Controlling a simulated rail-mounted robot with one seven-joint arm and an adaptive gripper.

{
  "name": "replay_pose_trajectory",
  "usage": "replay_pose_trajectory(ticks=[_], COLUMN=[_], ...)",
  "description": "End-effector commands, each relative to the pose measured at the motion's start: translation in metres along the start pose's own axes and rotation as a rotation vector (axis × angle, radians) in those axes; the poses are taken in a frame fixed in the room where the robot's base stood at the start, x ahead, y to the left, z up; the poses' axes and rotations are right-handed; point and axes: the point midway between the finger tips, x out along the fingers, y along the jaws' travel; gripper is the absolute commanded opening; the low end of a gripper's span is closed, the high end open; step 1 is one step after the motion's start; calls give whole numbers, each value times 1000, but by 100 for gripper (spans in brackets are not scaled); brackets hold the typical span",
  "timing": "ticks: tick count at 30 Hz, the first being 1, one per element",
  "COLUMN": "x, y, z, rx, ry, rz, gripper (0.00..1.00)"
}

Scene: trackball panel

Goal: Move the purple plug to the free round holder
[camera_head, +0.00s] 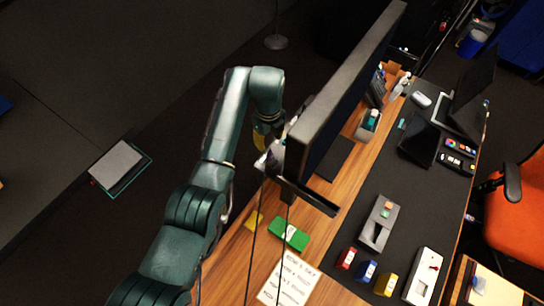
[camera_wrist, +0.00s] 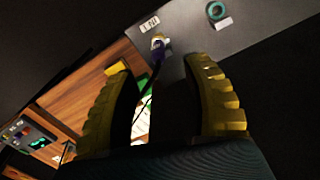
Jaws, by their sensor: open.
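The purple plug (camera_wrist: 157,53) sits at a pale holder (camera_wrist: 159,40) near the edge of a grey panel (camera_wrist: 185,32) in the wrist view. A dark cable runs down from it. A teal ring (camera_wrist: 216,11), which looks like the other round holder, is further right on the panel and shows no plug in it. My gripper (camera_wrist: 158,68) is open, its two yellow fingers either side of the line to the plug; the plug shows beyond the fingertips. In the head view my gripper (camera_head: 261,138) is beside the partition, mostly hidden by my arm, and the plug cannot be made out.
A tall dark partition (camera_head: 345,85) stands beside my gripper along the wooden desk (camera_head: 235,245). Two thin dark cables hang in front of the desk. A green box (camera_head: 289,234) and a white sheet (camera_head: 289,280) lie on the desk. White labels (camera_wrist: 150,23) mark the panel.

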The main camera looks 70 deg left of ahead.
Motion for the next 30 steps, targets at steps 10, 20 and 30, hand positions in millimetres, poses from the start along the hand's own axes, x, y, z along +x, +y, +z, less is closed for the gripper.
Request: replay_pose_trajectory(ticks=[10,20,30], x=[49,82,82], y=[3,4,4], z=[-4,-6,-6], rx=[0,0,0], ry=[2,-1,-1], rz=[2,-2,-1], gripper=[49,49,9])
